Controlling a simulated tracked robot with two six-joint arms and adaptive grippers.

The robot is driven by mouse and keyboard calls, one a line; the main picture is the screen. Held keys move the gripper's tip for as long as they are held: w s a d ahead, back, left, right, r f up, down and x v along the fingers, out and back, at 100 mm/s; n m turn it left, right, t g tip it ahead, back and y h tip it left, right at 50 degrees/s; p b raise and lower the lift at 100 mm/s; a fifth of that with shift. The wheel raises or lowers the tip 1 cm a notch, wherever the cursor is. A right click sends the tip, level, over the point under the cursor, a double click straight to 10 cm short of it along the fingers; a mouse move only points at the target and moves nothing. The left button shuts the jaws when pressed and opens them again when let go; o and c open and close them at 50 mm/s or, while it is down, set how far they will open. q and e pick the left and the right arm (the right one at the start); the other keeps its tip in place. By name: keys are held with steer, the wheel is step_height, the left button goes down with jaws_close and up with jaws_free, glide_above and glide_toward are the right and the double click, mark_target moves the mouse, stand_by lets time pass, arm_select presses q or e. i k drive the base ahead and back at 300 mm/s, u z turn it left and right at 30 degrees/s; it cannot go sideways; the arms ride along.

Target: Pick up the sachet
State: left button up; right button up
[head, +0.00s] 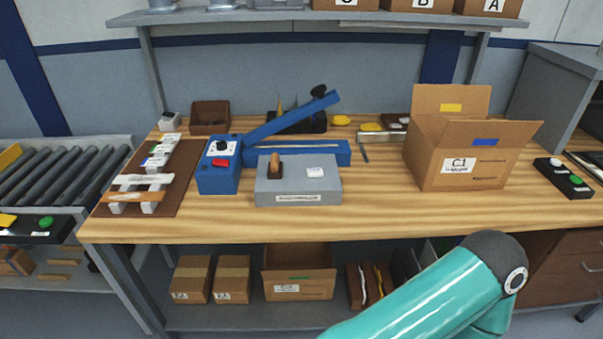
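A small white flat piece, which may be the sachet (316,173), lies on the right part of the top of a grey housing (299,185). I cannot tell for sure that it is the sachet. The housing stands near the front middle of the wooden bench and has a dark opening with a tan piece (274,163) in it. Neither of my grippers is in view. Only a teal link of one of my arms shows at the lower right, in front of the bench.
A blue sealer (220,172) with its arm raised stands behind and left of the housing. An open carton (461,160) stands to the right. A brown board with white pieces (142,181) lies at the left. The bench front between housing and carton is clear.

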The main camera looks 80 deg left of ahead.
mark_target(311, 172)
steer(key=z, duration=1.75)
steer(key=i, duration=0.1)
steer(key=u, duration=3)
steer(key=i, duration=0.25)
steer(key=z, duration=3.35)
steer(key=k, duration=0.55)
steer(key=u, duration=5.5)
